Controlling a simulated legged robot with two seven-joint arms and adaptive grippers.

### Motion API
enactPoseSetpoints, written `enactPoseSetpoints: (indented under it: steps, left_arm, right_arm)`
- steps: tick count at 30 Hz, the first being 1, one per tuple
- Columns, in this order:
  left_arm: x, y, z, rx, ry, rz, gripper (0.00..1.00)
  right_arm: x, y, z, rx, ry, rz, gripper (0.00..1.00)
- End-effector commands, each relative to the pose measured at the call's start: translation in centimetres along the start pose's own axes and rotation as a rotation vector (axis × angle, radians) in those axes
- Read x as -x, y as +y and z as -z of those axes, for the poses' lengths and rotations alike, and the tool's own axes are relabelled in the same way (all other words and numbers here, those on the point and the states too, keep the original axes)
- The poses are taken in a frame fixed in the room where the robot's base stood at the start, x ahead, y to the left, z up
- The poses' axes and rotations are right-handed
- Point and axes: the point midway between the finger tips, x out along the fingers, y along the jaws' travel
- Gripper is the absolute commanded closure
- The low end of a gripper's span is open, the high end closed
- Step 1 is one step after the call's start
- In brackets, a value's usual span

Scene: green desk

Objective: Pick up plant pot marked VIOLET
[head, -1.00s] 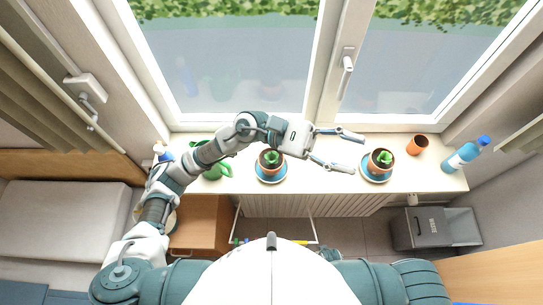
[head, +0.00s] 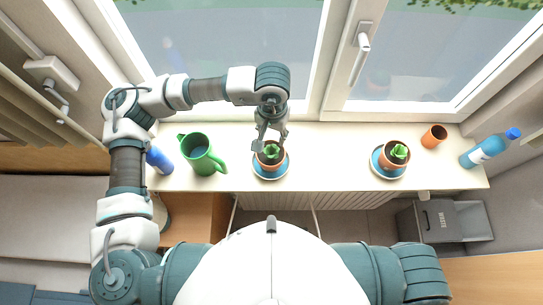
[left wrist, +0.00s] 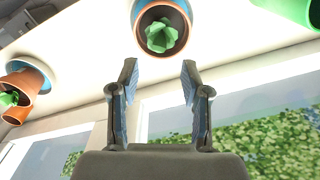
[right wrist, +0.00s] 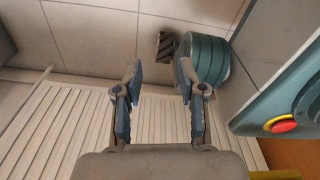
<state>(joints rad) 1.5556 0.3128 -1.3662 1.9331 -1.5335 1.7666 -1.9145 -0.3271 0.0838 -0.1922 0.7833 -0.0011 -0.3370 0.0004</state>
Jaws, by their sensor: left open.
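A terracotta pot with a green plant (head: 269,158) stands on a blue saucer (head: 271,177) on the windowsill. A second potted plant (head: 397,153) stands on another blue saucer (head: 376,164) further right. No VIOLET marking can be read on either pot. My left gripper (head: 269,146) is open and points down at the left pot, partly covering it. In the left wrist view, a potted plant (left wrist: 160,34) lies just beyond the open, empty fingertips (left wrist: 159,68). My right gripper (right wrist: 158,68) is open and empty over the floor and a slatted white surface.
A green watering can (head: 203,157) and a blue bottle (head: 159,160) stand left of the left pot. A small empty terracotta pot (head: 434,136) and a blue bottle (head: 490,147) stand at the right end. The sill (head: 330,160) is clear between the two plants.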

Motion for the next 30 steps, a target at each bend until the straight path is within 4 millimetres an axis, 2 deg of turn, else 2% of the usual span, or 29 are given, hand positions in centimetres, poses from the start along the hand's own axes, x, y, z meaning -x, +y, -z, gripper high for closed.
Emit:
enactPoseSetpoints:
  steps: [3, 6, 14, 18, 21, 24, 30]
  left_arm:
    - [-2.8, 0.0, -0.1, 0.000, -0.005, -0.001, 0.53]
    - [-4.5, 0.0, -0.1, 0.000, -0.003, -0.002, 0.53]
    - [-6.7, 0.0, -0.1, 0.001, -0.003, -0.003, 0.53]
    - [-8.8, -0.1, -0.2, 0.002, -0.004, -0.003, 0.53]
    - [-10.3, -0.1, -0.1, 0.002, -0.004, -0.003, 0.53]
    - [-11.0, -0.1, -0.1, 0.002, -0.001, -0.003, 0.53]
    - [-11.1, -0.1, -0.1, 0.002, 0.000, -0.003, 0.53]
  right_arm:
    - [0.1, 0.0, -0.7, 0.001, -0.004, 0.000, 0.60]
    - [0.1, 0.0, -1.2, 0.002, -0.005, 0.000, 0.60]
    - [0.1, 0.0, -2.2, 0.004, -0.010, 0.000, 0.60]
    - [0.6, 0.1, -3.5, 0.006, -0.016, 0.000, 0.60]
    - [0.7, 0.0, -3.3, 0.005, -0.013, 0.000, 0.60]
    - [0.8, 0.0, -3.3, 0.005, -0.013, 0.000, 0.60]
    - [0.7, 0.0, -3.3, 0.005, -0.014, 0.000, 0.60]
